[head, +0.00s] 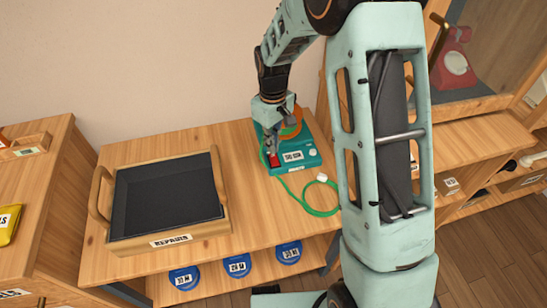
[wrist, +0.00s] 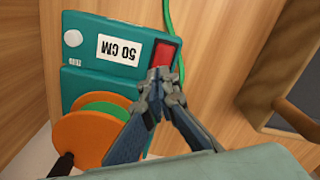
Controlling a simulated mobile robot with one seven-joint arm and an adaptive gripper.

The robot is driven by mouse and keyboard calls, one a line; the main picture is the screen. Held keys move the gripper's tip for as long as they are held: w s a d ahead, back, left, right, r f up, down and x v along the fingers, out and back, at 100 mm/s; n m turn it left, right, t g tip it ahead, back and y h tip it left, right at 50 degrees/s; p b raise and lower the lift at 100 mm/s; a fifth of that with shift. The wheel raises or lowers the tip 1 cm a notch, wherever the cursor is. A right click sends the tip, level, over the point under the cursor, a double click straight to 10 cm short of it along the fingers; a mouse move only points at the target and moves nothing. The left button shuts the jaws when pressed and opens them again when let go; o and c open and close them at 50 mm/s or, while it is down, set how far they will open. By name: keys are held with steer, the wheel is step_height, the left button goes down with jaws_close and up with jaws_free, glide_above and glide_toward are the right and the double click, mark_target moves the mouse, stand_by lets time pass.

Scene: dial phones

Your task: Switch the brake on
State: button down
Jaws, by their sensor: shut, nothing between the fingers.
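A teal machine (head: 309,149) with an orange and green spool stands on the wooden counter. It fills the left of the wrist view (wrist: 88,60). A red switch (wrist: 164,53), which I take to be the brake, sits at its edge beside a "50 CM" label (wrist: 119,48); in the head view the red switch (head: 273,160) is partly covered by my gripper. My gripper (wrist: 160,74) is shut and empty, its tips right at the near end of the red switch. I cannot tell whether they touch it.
A green cord (head: 318,212) with a white end loops on the counter beside the machine. A dark-lined wooden tray (head: 165,240) labelled "REPAIRS" lies to the left. A red phone (head: 455,60) stands at the far right.

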steer(key=shift+f+b, duration=0.75)
steer(key=shift+f, duration=0.45)
stand_by(0.5)
steer(key=shift+r, duration=0.15)
steer(key=shift+r+p, duration=2.65)
steer(key=shift+r, duration=0.8)
